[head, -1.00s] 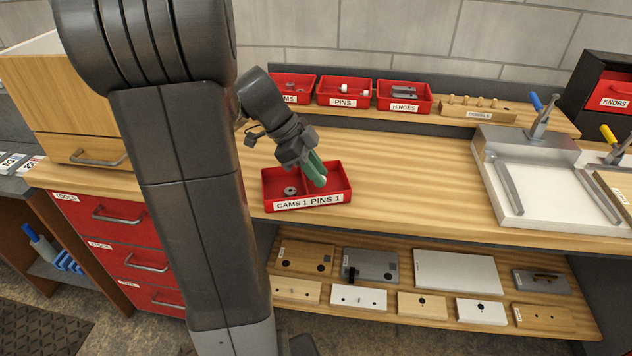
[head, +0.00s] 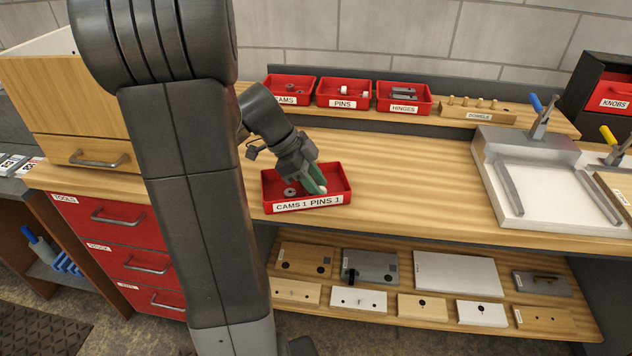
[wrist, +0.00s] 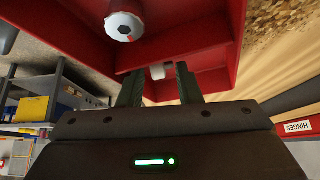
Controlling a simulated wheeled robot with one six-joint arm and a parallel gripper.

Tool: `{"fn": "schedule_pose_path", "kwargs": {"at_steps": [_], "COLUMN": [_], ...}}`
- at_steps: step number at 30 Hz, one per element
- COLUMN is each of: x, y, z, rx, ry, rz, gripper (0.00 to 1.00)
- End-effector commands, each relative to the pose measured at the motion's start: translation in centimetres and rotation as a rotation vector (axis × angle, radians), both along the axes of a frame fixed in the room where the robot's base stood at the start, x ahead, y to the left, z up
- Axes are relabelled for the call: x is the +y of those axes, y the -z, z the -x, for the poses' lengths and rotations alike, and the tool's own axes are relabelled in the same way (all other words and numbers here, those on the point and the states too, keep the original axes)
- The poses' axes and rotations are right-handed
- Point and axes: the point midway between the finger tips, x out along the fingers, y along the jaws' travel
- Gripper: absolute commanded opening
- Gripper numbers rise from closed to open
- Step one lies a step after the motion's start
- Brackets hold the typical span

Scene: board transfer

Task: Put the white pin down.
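The red two-part tray (head: 344,190) labelled CAMS 1 and PINS 1 stands on the wooden bench. My gripper (head: 319,184) points down into its right compartment, the PINS 1 side. In the wrist view the two green fingers (wrist: 160,84) stand apart. The white pin (wrist: 160,71) shows between and beyond their tips, with a small gap on each side, inside the compartment. In the head view a small white part of the pin (head: 322,190) shows at the fingertips; the fingers hide the rest.
Red bins for cams (head: 288,99), pins (head: 343,103) and hinges (head: 404,107) stand on the rear ledge beside a dowel block (head: 478,117). A clamping fixture (head: 530,190) is at right. The bench between tray and fixture is clear.

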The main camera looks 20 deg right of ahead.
Motion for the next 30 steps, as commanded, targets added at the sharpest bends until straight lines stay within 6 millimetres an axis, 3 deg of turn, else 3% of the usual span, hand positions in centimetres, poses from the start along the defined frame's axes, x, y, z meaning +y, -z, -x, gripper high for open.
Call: {"fn": "schedule_pose_path", "kwargs": {"at_steps": [16,21,30], "x": [4.7,5.4,5.6], "y": [-8.7,-10.0,-10.2], "z": [-3.0,-3.3,-3.4], "rx": [-0.003,-0.001,0.0], "ry": [-0.003,-0.001,0.0], "rz": [0.001,0.0,0.0], "gripper": [0.31,0.31,0.31]}}
